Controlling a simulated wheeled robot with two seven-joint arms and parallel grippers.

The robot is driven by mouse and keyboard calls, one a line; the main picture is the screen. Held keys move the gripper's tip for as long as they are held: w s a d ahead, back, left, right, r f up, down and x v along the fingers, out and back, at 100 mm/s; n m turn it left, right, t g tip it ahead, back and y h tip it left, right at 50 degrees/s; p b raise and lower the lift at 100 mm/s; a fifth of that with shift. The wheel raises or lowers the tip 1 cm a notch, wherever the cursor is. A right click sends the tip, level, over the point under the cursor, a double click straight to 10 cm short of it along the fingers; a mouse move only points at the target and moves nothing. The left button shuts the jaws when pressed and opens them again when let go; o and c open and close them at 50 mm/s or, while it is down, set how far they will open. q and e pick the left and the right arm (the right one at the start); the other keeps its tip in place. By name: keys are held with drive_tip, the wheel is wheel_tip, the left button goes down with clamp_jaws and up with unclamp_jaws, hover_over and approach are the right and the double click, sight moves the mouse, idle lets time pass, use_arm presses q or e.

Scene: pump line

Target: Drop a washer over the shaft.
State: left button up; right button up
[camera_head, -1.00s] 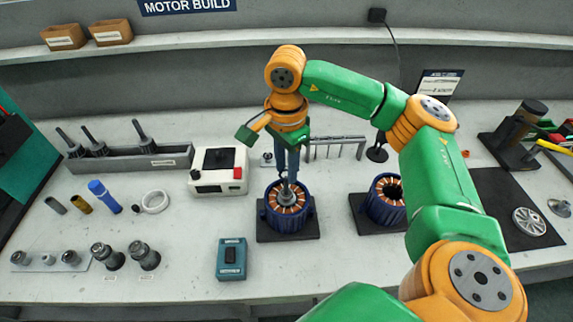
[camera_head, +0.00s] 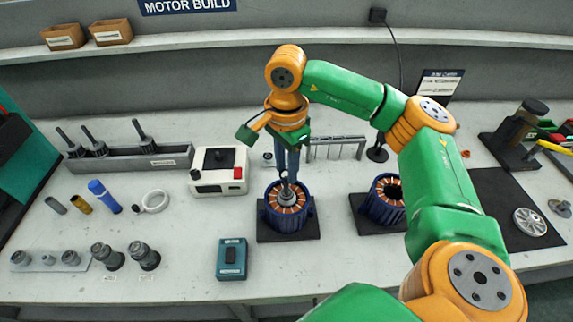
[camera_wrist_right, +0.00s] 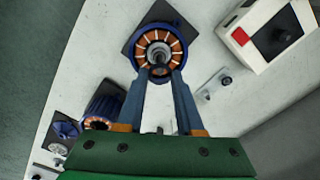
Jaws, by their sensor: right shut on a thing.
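A blue motor stator (camera_head: 268,215) with copper windings stands on a dark square base. A metal shaft (camera_head: 287,198) stands upright in its centre; the stator also shows in the right wrist view (camera_wrist_right: 142,45). My right gripper (camera_head: 287,175) points down directly above the shaft, its fingertips close to the shaft's top. It is shut on a small dark piece (camera_wrist_right: 160,71), seemingly the washer, which the fingers mostly hide. I cannot tell whether the washer touches or surrounds the shaft. My left gripper is not in view.
A second stator (camera_head: 379,207) stands to the right. A white box with a red button (camera_head: 218,172) and a teal device (camera_head: 232,259) stand left of the first stator. A metal rack (camera_head: 335,147) is behind. The bench front between the teal device and second stator is mostly clear.

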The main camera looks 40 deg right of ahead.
drive_tip(key=shift+f+b, duration=0.6)
drive_tip(key=shift+f, duration=0.15)
idle(0.6)
drive_tip(key=shift+f+b, duration=0.9)
drive_tip(key=shift+f, duration=0.1)
drive_tip(key=o, duration=1.3)
wheel_tip(320, 180, up, 5)
drive_tip(key=p, duration=0.4)
drive_tip(key=shift+r, duration=0.15)
drive_tip(key=shift+f, duration=0.2)
